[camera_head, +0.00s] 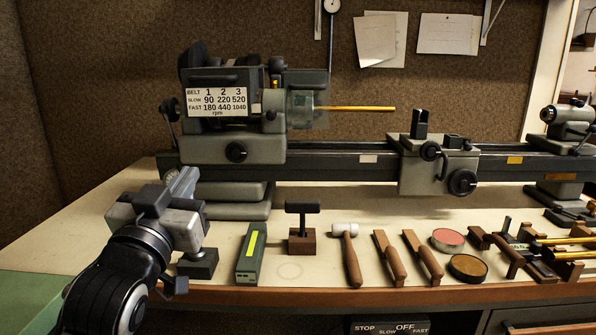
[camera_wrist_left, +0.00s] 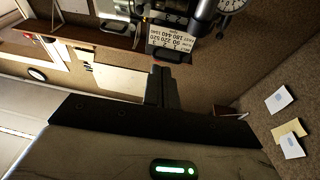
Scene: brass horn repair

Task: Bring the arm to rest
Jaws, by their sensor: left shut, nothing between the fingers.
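My left arm (camera_head: 115,280) comes in from the lower left in the head view. My left gripper (camera_head: 155,200) hangs over the left end of the bench, in front of the lathe headstock and apart from it. In the left wrist view its two dark fingers (camera_wrist_left: 166,75) are together with nothing between them. The fingertips are hard to make out in the head view. My right gripper is not in view.
The lathe (camera_head: 235,148) stands along the back, with a brass rod (camera_head: 360,108) sticking out of its chuck. A green box (camera_head: 251,254), a tool on a wooden block (camera_head: 302,241), a mallet (camera_head: 347,255) and wooden-handled tools (camera_head: 389,258) line the bench front. The bench's far left is bare.

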